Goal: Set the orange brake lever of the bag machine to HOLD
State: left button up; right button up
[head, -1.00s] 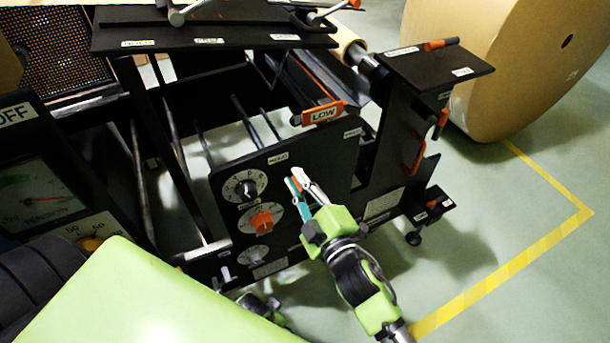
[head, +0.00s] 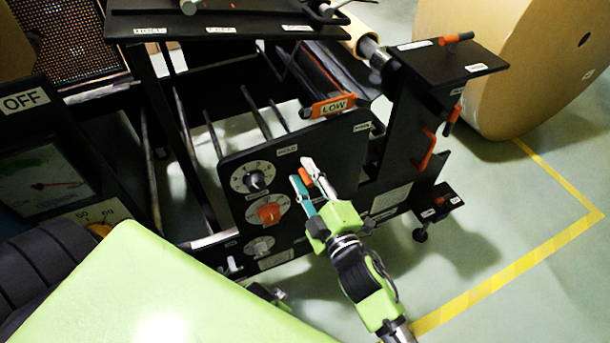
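The black side panel of the bag machine (head: 335,150) stands in the middle of the head view. A short orange piece, apparently the brake lever (head: 305,178), shows on the panel below a small white label (head: 287,150) that I cannot read surely. My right gripper (head: 301,171) is at the panel with its fingers apart, one on each side of the orange piece. I cannot tell whether either finger touches it. The fingers hide part of the lever.
Left of my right gripper are a dial (head: 256,180), an orange knob (head: 269,213) and a lower knob (head: 259,247). An orange LOW tag (head: 333,106) sits above. Orange handles (head: 427,149) are on the right post. A big kraft roll (head: 520,70) stands at right; floor before it is clear.

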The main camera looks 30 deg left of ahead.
jog(key=v, duration=1.2)
dwell(0.3)
